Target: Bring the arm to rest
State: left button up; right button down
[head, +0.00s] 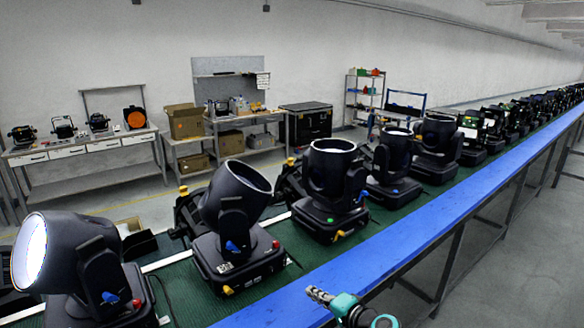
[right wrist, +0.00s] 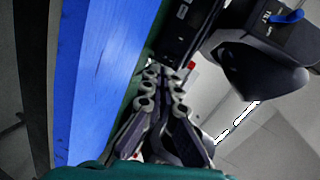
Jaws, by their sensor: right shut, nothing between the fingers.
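My right gripper (head: 320,296) shows at the bottom of the head view, above the blue rail along the front of the bench. Its fingers are shut with nothing between them. In the right wrist view the closed fingers (right wrist: 163,82) point up the picture, between the blue rail (right wrist: 105,60) and a black stage light (right wrist: 262,58). The gripper appears apart from the lights. My left gripper is not in the head view.
Black stage lights, such as the near one (head: 235,215), stand in a long row on the green bench top (head: 185,300). The blue rail (head: 420,228) edges it. Grey floor (head: 525,250) lies open at right. Side tables (head: 85,148) stand by the wall.

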jog(key=s+d+n+g+h, duration=0.2)
jog(key=s+d+n+h, duration=0.2)
jog(key=s, duration=0.9)
jog(key=s+d+n+g+h, duration=0.2)
jog(key=s+d+n+h, duration=0.2)
jog(key=s, duration=1)
jog(key=d, duration=0.3)
jog(key=shift+f+g+h, duration=0.3)
jog(key=shift+f, duration=0.05)
